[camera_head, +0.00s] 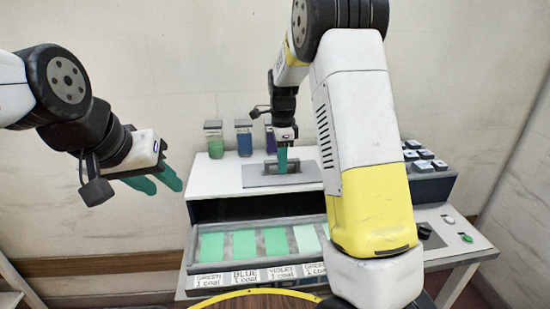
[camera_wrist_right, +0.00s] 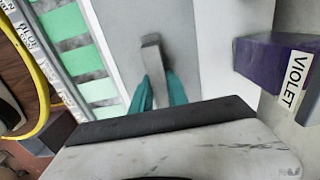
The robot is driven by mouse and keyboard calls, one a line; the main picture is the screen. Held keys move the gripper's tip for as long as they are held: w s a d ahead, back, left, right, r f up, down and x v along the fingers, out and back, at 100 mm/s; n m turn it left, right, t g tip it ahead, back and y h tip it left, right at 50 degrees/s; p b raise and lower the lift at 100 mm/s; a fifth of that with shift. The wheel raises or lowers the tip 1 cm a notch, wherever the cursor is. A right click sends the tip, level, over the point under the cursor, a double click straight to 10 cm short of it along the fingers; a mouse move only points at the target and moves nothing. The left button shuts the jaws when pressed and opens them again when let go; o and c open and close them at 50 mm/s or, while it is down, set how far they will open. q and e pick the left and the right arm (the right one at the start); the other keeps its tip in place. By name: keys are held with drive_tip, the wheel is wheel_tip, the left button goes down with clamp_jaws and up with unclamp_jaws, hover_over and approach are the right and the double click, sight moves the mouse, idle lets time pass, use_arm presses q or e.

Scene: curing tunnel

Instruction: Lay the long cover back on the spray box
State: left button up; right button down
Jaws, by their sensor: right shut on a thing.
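The spray box (camera_head: 215,174) is a white-topped box on the bench. A grey cover plate (camera_head: 256,181) with a raised handle lies on or just over its top; I cannot tell whether it is fully seated. My right gripper (camera_head: 283,168) points down and is shut on the cover's handle. In the right wrist view the grey handle (camera_wrist_right: 152,58) stands between my teal fingertips, with the grey plate (camera_wrist_right: 185,60) beneath. My forearm hides part of the right side of the box. My left gripper (camera_head: 158,186) is open and empty, in the air left of the box.
Green, blue and violet jars stand behind the box; the violet jar (camera_wrist_right: 265,62) is close to my right gripper. In front is a rack (camera_head: 192,250) of green panels with colour labels. A keypad (camera_head: 420,160) and a green button (camera_head: 467,239) are at right.

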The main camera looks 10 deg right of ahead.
drive_tip(key=c, duration=1.2)
unclamp_jaws()
wheel_tip(320, 180, up, 8)
drive_tip(key=shift+f, duration=0.25)
drive_tip(key=shift+r, duration=0.1)
drive_tip(key=shift+s+r, duration=0.1)
drive_tip(key=s+d+r+n+t+y, duration=0.1)
drive_tip(key=s+r+n+t, duration=0.2)
drive_tip(key=s+n, duration=0.6)
drive_tip(key=s+d+r+n+t+y, duration=0.1)
drive_tip(key=s+r+n+t, duration=0.2)
drive_tip(key=s+n, duration=0.6)
drive_tip(key=s, duration=0.9)
drive_tip(key=shift+s+r+n, duration=0.15)
drive_tip(key=shift+s+n, duration=0.15)
drive_tip(key=shift+s, duration=0.1)
